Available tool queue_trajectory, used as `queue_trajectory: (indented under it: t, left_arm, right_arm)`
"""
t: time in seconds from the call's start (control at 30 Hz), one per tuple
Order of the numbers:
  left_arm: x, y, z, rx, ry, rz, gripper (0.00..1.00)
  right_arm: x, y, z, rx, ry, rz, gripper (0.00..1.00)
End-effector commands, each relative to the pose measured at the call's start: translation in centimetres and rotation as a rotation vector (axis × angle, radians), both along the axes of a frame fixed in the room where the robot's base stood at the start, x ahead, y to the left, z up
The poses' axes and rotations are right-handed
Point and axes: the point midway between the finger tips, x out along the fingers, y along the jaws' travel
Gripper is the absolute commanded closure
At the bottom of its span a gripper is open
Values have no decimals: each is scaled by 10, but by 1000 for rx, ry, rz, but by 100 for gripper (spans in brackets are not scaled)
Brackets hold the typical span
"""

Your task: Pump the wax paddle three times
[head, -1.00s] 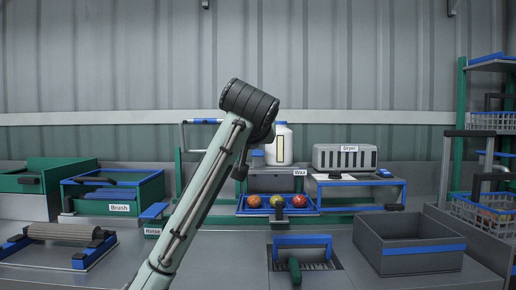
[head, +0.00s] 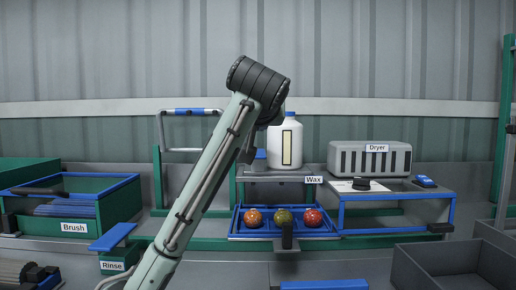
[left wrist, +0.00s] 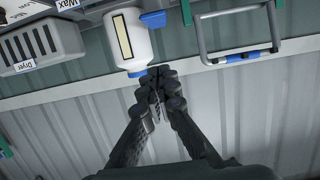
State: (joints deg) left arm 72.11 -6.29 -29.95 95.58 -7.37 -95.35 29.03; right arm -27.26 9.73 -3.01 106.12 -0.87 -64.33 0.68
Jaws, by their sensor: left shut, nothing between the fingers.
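A blue paddle (head: 260,155) stands out at the left side of the white wax bottle (head: 285,142), above the wax station labelled Wax. The paddle (left wrist: 152,19) and the bottle (left wrist: 130,40) also show in the left wrist view, upside down. My left gripper (left wrist: 158,78) is shut and empty, its fingertips appearing close by the bottle's blue cap (left wrist: 138,73). I cannot tell whether they touch it. In the head view my left arm crosses in front of the station and hides the gripper's fingers. My right gripper is not in view.
A dryer (head: 366,157) stands at right, the green brush bin (head: 120,198) at left. A raised metal bar with a blue grip (head: 160,134) stands behind. A grey crate (head: 425,270) is at lower right.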

Motion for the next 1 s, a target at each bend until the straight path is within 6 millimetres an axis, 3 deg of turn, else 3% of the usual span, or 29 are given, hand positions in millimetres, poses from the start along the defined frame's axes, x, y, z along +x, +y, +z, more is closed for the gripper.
queue_trajectory:
  t: [0.33,0.57,0.8,1.0]
  left_arm:
    - [9,0,-2,0,2,2,100]
    - [50,1,-12,2,5,3,100]
    - [99,1,-23,2,3,3,100]
    - [98,1,-54,1,1,1,100]
  right_arm:
    - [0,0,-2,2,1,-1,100]
    - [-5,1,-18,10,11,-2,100]
    - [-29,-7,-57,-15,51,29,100]
    - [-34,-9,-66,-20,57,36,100]
